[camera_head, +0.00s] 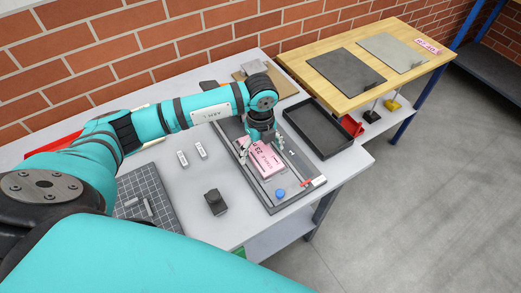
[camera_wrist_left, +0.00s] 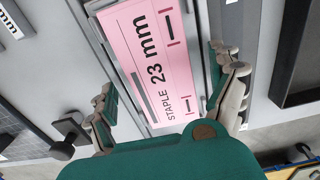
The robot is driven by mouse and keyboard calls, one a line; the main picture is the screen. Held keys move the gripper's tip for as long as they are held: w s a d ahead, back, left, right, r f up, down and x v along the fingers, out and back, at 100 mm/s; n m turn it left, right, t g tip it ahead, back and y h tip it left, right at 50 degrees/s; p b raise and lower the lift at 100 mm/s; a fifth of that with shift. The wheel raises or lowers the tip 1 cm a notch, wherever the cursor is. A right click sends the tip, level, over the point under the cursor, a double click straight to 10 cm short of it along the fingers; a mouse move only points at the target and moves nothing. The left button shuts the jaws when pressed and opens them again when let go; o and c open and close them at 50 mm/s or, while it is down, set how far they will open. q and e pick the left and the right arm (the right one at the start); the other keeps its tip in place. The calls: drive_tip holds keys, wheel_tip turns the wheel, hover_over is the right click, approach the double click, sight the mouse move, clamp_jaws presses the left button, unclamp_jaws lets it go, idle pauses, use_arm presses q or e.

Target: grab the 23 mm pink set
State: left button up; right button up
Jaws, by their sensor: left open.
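The pink set (camera_head: 262,160) lies in a long dark grey tray (camera_head: 291,207) on the white table. In the left wrist view the pink set (camera_wrist_left: 150,58) shows a face printed "STAPLE 23 mm". My left gripper (camera_head: 265,147) is over the far end of the pink set, pointing down. In the left wrist view my left gripper (camera_wrist_left: 165,88) is open, with one finger on each side of the set and a gap to each. I cannot tell its exact height above the set. My right gripper is not in view.
A black tray (camera_head: 318,128) stands right of the work area. A blue knob (camera_head: 280,194) and a red-tipped part lie near the set. A black block (camera_head: 215,203), two small white labelled pieces and a gridded mat (camera_head: 160,203) are on the left. A wooden table (camera_head: 440,58) stands behind.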

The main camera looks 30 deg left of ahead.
use_arm(q)
drive_tip(key=shift+c, duration=0.4)
drive_tip(key=c, duration=1.4)
